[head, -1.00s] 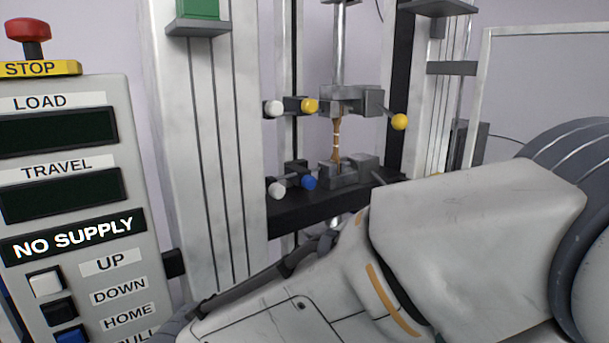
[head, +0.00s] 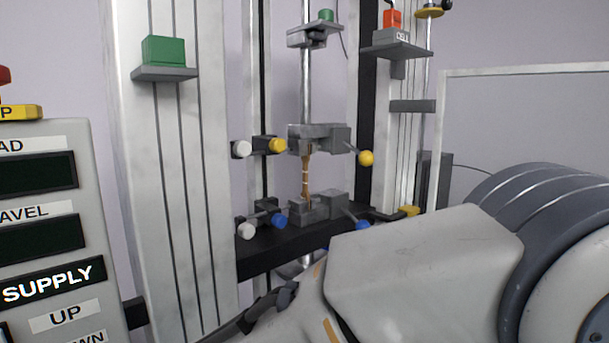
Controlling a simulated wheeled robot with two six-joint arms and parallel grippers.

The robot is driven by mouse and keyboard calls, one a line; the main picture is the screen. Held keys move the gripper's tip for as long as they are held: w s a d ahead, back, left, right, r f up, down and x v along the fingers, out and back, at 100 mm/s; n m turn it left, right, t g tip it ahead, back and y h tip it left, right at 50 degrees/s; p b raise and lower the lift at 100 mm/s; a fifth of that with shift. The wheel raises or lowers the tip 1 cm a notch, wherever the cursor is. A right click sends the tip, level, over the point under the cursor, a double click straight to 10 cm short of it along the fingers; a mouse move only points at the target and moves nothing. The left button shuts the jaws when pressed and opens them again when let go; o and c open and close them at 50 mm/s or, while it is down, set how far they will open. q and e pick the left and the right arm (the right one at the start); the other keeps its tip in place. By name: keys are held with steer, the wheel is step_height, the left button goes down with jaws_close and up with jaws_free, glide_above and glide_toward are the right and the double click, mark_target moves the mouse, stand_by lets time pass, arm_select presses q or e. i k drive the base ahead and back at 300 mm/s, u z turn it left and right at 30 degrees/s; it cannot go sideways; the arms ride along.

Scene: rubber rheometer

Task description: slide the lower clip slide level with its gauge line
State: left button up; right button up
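A specimen (head: 305,172), tan with pale bands, stands upright between the grey upper grip (head: 315,138) and the grey lower grip (head: 313,210). Left of the lower grip is a small dark block with a white knob (head: 246,231) and a blue knob (head: 280,215); it may be the lower clip slide. A similar block with a white knob (head: 241,149) and a yellow knob (head: 276,145) is above it. I cannot make out a gauge line for certain. A white arm link of mine covers the lower right; neither gripper's fingertips show.
A green block (head: 165,50) sits on a shelf on the left column. A framed clear panel (head: 520,70) is at the right.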

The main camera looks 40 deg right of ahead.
mark_target(274, 217)
steer(key=u, duration=0.45)
steer(key=k, duration=1)
steer(key=z, duration=1)
steer(key=i, duration=0.5)
steer(key=z, duration=0.05)
